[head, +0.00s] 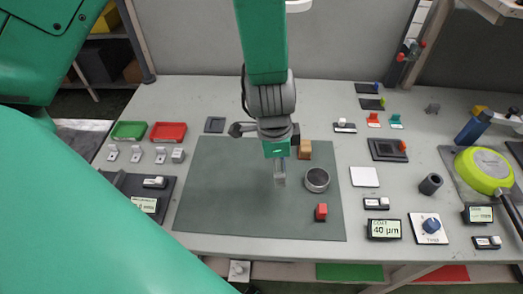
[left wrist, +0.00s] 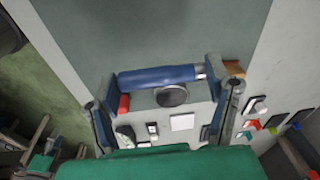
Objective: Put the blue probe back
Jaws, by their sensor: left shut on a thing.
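My left gripper (head: 280,180) hangs over the grey-green mat in the head view. In the left wrist view my left gripper (left wrist: 168,92) is shut on the blue probe (left wrist: 155,76), a blue cylinder with a silvery right end. The probe lies crosswise between the fingers. In the head view the probe is not seen; the near finger seems to cover it. My right gripper does not show in either view.
On the mat (head: 225,190) are a metal ring (head: 317,180), a wooden block (head: 304,148) and a red block (head: 321,212). A white square (head: 364,176) and a display reading 40 µm (head: 384,229) lie right. A green pan (head: 482,170) is far right. The mat's left side is clear.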

